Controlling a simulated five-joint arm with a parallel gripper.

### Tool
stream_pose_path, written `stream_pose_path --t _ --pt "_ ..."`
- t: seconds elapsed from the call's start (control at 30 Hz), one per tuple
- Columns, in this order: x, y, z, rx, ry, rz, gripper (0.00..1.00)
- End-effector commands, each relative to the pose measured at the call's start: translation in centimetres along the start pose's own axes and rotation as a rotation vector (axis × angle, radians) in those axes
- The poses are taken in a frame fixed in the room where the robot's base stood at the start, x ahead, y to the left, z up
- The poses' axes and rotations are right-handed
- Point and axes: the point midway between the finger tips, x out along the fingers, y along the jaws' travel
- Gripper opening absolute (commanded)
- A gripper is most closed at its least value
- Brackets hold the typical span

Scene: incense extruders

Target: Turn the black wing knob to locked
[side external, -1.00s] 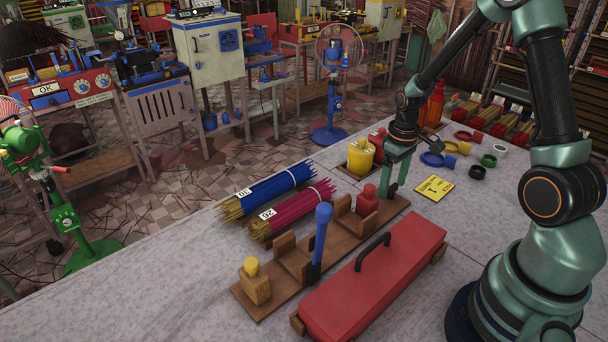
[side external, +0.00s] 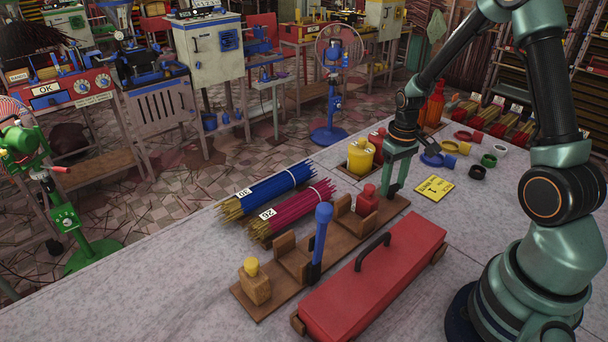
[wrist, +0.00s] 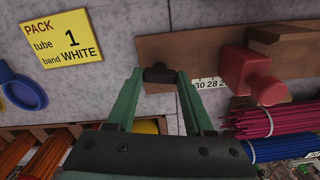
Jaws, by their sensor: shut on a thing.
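The black wing knob (wrist: 160,74) sits at the end of the brown wooden board (wrist: 195,48) and lies between my fingertips in the wrist view. My gripper (wrist: 159,79) is shut on it, with one green finger on each side. In the side view my gripper (side external: 395,190) points down at the far right end of the board (side external: 272,300), where the knob is too hidden to make out. No lock marking on the knob can be read.
A red block with a round top (side external: 367,198) stands on the board close to my gripper. A blue-handled lever (side external: 321,232) rises farther along. A red lidded box (side external: 375,280) lies in front. Incense bundles (side external: 264,193) lie behind, and a yellow card (side external: 434,189) lies right.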

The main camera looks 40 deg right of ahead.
Motion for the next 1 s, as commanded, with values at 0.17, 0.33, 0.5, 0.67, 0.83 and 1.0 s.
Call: stream_pose_path --t 0.17,0.33,0.5,0.67,0.83,1.0 --pt "-0.07 0.01 -0.1 0.165 0.002 0.0 0.0" --pt "-0.08 0.02 -0.11 0.326 0.003 0.0 0.0" --pt "-0.09 0.02 -0.13 0.487 0.004 0.0 0.0" --pt "-0.09 0.03 -0.14 0.64 0.004 0.0 0.0" --pt "-0.1 0.04 -0.15 0.801 0.005 -0.001 0.0" --pt "-0.11 0.06 -0.16 0.96 0.005 -0.001 0.0"
